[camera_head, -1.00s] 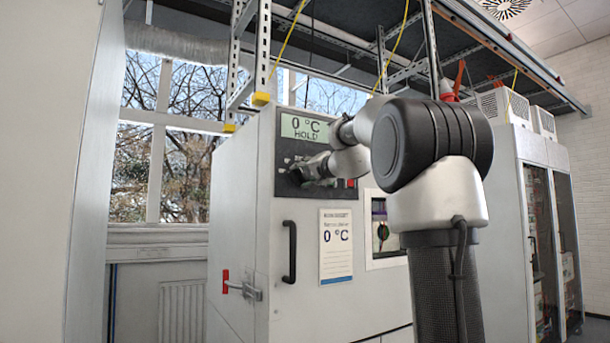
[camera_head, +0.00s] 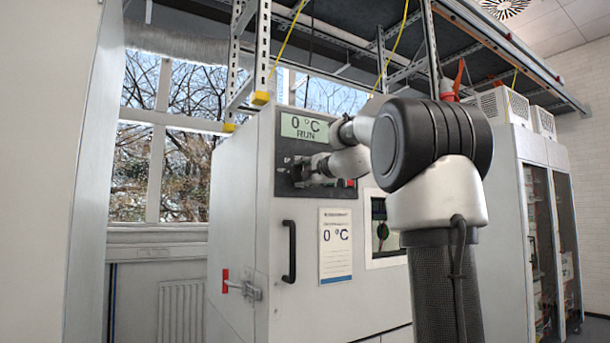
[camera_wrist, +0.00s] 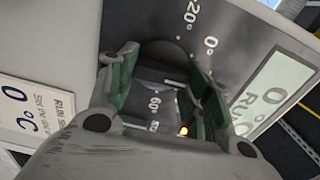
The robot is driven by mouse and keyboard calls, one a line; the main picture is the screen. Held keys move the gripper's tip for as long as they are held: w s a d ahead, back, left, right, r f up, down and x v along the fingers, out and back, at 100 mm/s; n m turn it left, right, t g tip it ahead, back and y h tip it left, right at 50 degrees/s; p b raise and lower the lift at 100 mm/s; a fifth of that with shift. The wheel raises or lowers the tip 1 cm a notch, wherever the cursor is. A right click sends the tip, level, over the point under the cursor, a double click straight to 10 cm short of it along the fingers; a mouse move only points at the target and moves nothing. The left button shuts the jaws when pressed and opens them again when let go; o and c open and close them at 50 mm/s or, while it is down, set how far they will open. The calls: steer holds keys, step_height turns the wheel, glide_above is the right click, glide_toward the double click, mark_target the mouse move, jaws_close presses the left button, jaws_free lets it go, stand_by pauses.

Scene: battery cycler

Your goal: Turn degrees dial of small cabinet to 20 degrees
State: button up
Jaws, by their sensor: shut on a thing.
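The small cabinet (camera_head: 250,200) is grey, with a green display (camera_head: 304,128) reading "0 °C RUN" on a dark control panel. In the wrist view the display (camera_wrist: 272,92) also shows, tilted. The degrees dial (camera_wrist: 165,52) is dark and round, mostly hidden between my fingers. Printed marks "20°", "0°" and "60°" show around it; a short white line shows near its lower edge. Which mark the dial points at is unclear. My gripper (camera_wrist: 160,78) has green-padded fingers on either side of the dial, shut on it. In the head view my gripper (camera_head: 303,172) is at the panel.
A paper sign (camera_head: 336,246) reading "0 °C" hangs on the cabinet door, right of a black handle (camera_head: 289,251). Metal racking stands overhead.

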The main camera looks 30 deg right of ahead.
stand_by(0.3)
steer(key=o, duration=1)
steer(key=s, duration=1.2)
steer(key=shift+d, duration=0.25)
